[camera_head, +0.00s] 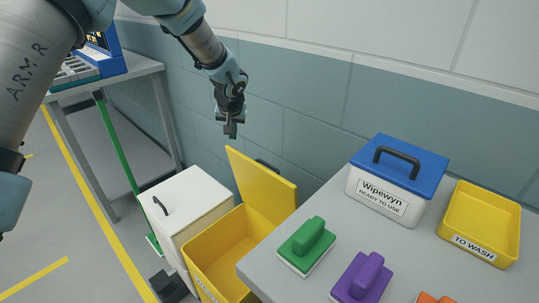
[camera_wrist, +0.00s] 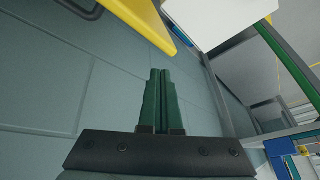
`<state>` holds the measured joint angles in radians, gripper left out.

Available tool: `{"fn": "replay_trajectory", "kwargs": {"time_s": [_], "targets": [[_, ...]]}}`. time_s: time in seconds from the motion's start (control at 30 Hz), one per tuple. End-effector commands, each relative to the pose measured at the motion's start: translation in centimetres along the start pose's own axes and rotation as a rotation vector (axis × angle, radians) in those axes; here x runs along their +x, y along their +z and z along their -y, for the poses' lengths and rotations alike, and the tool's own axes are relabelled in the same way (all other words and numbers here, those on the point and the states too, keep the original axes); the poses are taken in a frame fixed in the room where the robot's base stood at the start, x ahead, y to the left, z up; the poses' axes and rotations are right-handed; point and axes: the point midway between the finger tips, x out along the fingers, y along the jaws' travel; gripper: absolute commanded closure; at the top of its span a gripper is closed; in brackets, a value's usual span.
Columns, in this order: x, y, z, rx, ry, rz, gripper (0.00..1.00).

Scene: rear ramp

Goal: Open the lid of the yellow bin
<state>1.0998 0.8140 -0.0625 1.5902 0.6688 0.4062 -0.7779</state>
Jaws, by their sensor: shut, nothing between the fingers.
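The yellow bin (camera_head: 217,255) stands on the floor between a white bin and the grey table. Its yellow lid (camera_head: 262,187) is raised and stands up at the back, tilted toward the wall, so the inside of the bin shows. A dark handle shows behind the lid's top edge. My gripper (camera_head: 230,131) is shut and empty, above and slightly left of the raised lid and apart from it. In the wrist view the two green fingers (camera_wrist: 160,75) are together. A yellow panel (camera_wrist: 145,20), likely the lid, shows at the top there.
A white bin (camera_head: 198,205) with a dark handle stands left of the yellow bin. The grey table (camera_head: 290,285) at right holds brushes, a blue-lidded box (camera_head: 395,175) and a yellow tray (camera_head: 481,222). A tiled wall (camera_head: 310,90) is behind. A green pole (camera_head: 117,150) stands at left.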

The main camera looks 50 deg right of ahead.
Motion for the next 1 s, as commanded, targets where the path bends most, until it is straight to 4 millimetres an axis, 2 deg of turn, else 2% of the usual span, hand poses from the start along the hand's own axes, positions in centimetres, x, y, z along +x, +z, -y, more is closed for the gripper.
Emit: {"fn": "replay_trajectory", "kwargs": {"time_s": [0.1, 0.3, 0.47, 0.63, 1.0], "targets": [[-2.3, 1.0, -2.7, 0.222, 0.172, -0.116, 1.0], [-6.5, 3.8, -7.8, 0.491, 0.417, -0.26, 1.0], [-7.7, 5.0, -9.4, 0.564, 0.492, -0.299, 1.0], [-6.3, 4.9, -10.4, 0.569, 0.497, -0.301, 1.0], [-0.5, 3.8, -14.0, 0.566, 0.494, -0.3, 1.0]]}}
